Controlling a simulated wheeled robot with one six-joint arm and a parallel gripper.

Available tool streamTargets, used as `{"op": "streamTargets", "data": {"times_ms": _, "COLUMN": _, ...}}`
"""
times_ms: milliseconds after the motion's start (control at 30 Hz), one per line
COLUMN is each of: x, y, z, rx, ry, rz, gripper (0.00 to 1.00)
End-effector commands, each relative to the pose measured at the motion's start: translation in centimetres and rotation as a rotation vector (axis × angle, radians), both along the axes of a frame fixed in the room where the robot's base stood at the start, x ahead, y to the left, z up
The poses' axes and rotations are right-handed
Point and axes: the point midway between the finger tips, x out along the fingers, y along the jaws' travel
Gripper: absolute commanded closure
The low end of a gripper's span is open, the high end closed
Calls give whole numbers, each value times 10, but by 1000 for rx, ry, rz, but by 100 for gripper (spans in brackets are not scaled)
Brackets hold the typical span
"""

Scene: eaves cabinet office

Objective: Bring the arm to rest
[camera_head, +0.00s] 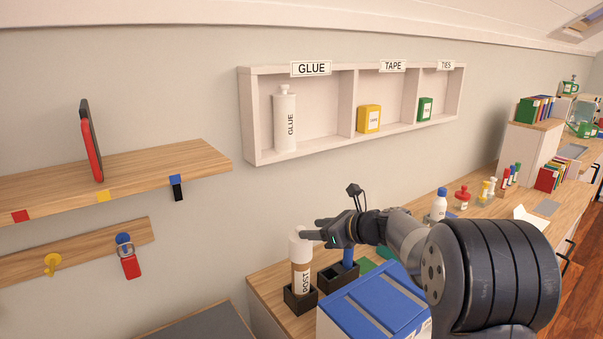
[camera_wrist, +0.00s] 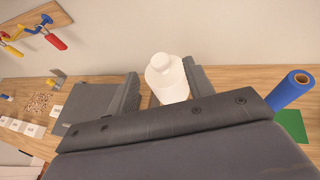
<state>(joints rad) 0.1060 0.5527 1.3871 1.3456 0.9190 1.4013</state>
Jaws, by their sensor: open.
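My arm reaches in from the lower right in the head view. My gripper (camera_head: 318,231) is beside the white top of the POST tube (camera_head: 301,279), which stands upright in a dark holder (camera_head: 300,302). In the wrist view the two fingers of my gripper (camera_wrist: 163,92) are apart. A white, bottle-like shape with a narrower top (camera_wrist: 168,80) shows between or just beyond them. I cannot tell whether the fingers touch it. The gripper body hides its lower part.
A blue-lidded box (camera_head: 376,305) is below my arm. A blue roll (camera_wrist: 292,90) is right of the fingers in the wrist view. A wall shelf (camera_head: 312,162) holds glue, tape and ties. A white bottle (camera_head: 439,206) stands beyond the arm. Open air is left of the gripper.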

Motion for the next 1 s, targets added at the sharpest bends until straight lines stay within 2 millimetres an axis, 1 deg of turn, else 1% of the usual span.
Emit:
{"op": "streamTargets", "data": {"times_ms": 33, "x": 6, "y": 9, "z": -4, "rx": 0, "ry": 3, "rz": 2, "gripper": 51}}
{"op": "streamTargets", "data": {"times_ms": 200, "x": 25, "y": 33, "z": -16, "rx": 0, "ry": 3, "rz": 3, "gripper": 51}}
{"op": "streamTargets", "data": {"times_ms": 433, "x": 44, "y": 55, "z": -28, "rx": -1, "ry": 1, "rz": 1, "gripper": 51}}
{"op": "streamTargets", "data": {"times_ms": 467, "x": 43, "y": 54, "z": -23, "rx": 0, "ry": -2, "rz": -1, "gripper": 51}}
{"op": "streamTargets", "data": {"times_ms": 533, "x": 43, "y": 53, "z": -20, "rx": 1, "ry": -1, "rz": -1, "gripper": 51}}
{"op": "streamTargets", "data": {"times_ms": 1000, "x": 42, "y": 53, "z": -18, "rx": -1, "ry": -1, "rz": -1, "gripper": 51}}
